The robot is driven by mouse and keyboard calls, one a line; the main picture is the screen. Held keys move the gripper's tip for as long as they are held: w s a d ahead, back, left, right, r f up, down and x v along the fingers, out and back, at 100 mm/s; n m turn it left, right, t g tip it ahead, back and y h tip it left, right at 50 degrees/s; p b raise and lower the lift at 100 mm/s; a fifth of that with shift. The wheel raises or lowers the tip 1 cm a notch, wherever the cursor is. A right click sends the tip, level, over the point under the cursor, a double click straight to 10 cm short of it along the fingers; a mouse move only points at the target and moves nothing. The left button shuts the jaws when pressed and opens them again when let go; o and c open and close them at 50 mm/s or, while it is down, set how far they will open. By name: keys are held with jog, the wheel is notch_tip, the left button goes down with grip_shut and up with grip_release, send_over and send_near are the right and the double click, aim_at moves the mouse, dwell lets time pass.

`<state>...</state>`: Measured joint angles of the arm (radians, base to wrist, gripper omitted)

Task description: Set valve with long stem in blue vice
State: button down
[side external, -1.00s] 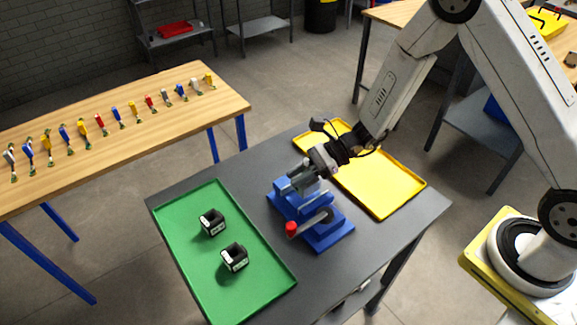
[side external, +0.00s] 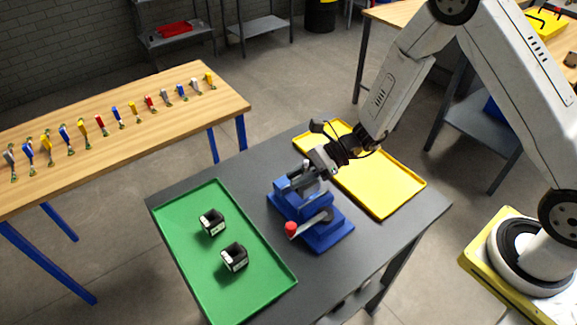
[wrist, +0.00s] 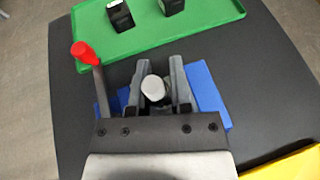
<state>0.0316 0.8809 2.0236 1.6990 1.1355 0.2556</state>
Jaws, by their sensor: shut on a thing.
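The blue vice (side external: 322,232) stands on the dark table, its red-knobbed handle (side external: 291,229) toward the front left. My gripper (side external: 309,172) is right above the vice jaws. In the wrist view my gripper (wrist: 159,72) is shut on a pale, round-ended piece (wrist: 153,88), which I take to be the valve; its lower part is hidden. The vice's blue base (wrist: 207,95) shows beside the fingers in that view. I cannot tell whether the valve touches the vice jaws.
A green tray (side external: 180,252) at the left holds two black-and-white blocks (side external: 212,222). An empty yellow tray (side external: 385,190) lies to the right behind the vice. Several coloured-handled items (side external: 83,128) stand on a wooden bench (side external: 170,118) at the far left.

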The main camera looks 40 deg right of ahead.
jog(key=shift+f, duration=1.45)
dwell(1.2)
jog(key=shift+c, duration=2.3)
grip_release()
jog(key=shift+d, duration=0.15)
jog(key=v, duration=0.7)
jog(key=shift+d+r, duration=0.2)
jog(key=shift+s, duration=0.1)
